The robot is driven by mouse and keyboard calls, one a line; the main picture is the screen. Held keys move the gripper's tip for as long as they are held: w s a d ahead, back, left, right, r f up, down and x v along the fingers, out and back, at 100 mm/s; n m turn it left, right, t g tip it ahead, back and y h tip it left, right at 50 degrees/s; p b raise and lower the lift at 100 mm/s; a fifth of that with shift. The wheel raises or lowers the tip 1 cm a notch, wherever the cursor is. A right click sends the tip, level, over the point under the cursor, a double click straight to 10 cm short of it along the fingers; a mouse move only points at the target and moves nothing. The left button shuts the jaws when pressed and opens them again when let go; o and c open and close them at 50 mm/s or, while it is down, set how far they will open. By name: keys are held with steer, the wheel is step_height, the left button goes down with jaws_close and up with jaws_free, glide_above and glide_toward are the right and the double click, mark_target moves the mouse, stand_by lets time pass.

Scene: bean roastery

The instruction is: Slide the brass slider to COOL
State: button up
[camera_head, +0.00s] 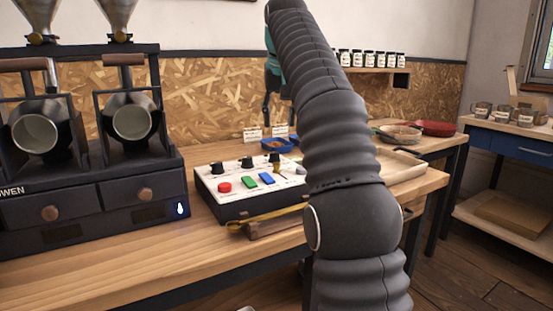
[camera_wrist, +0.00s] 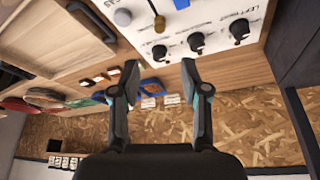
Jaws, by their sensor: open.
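The control panel (camera_head: 213,182) is a white-topped dark box on the wooden bench. Its brass slider (camera_head: 277,169) sits near the panel's right end, partly crowded by my arm in the head view. In the wrist view the brass slider (camera_wrist: 159,24) stands at the top of the picture, beside the black knobs. My gripper (camera_wrist: 161,72) is open and empty, its two fingers apart, with the slider beyond the gap between the tips and not touched. In the head view my arm hides most of the gripper. A COOL label is not readable.
Black knobs (camera_wrist: 196,42), a red button (camera_head: 224,187), a green switch (camera_head: 250,181) and a blue switch (camera_head: 266,179) share the panel. A blue dish (camera_head: 277,145) and small cards stand behind it. A roaster (camera_head: 90,160) stands left; a wooden tray (camera_head: 405,170) lies right.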

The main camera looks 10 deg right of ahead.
mark_target(276, 163)
steer(key=b+x, duration=0.2)
steer(key=x, duration=1.1)
steer(key=shift+w+f, duration=0.15)
steer(key=shift+f, duration=0.2)
steer(key=shift+c, duration=0.3)
jaws_close()
